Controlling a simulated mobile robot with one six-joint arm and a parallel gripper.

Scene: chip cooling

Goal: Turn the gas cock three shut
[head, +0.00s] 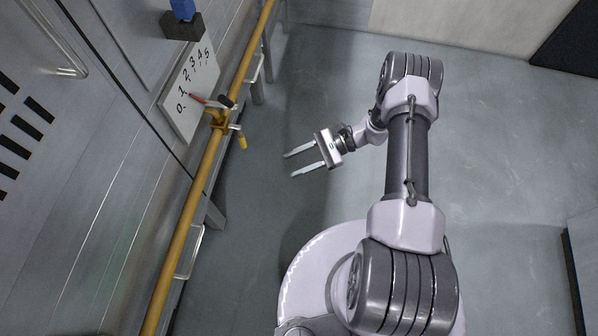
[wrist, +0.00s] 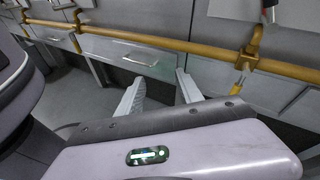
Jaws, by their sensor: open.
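A yellow gas pipe (head: 183,237) runs along the front of a steel bench. One cock (head: 220,118) sits on it, with a yellow handle (head: 242,141) hanging down and outward. No number marks which cock it is. In the wrist view the yellow handle (wrist: 240,84) hangs below the pipe (wrist: 120,38), right of my fingers. My gripper (head: 290,165) is open and empty, to the right of the cock and apart from it. Its two fingers point toward the pipe; they also show in the wrist view (wrist: 160,80).
A white plate (head: 181,122) marked 0 to 5 stands behind the cock; a red-tipped pointer (head: 198,98) and a dark piece (head: 227,102) lie before it. A blue block (head: 183,9) sits on a dark block (head: 182,26). Drawer handles (head: 190,252) lie under the pipe. The floor (head: 500,130) is clear.

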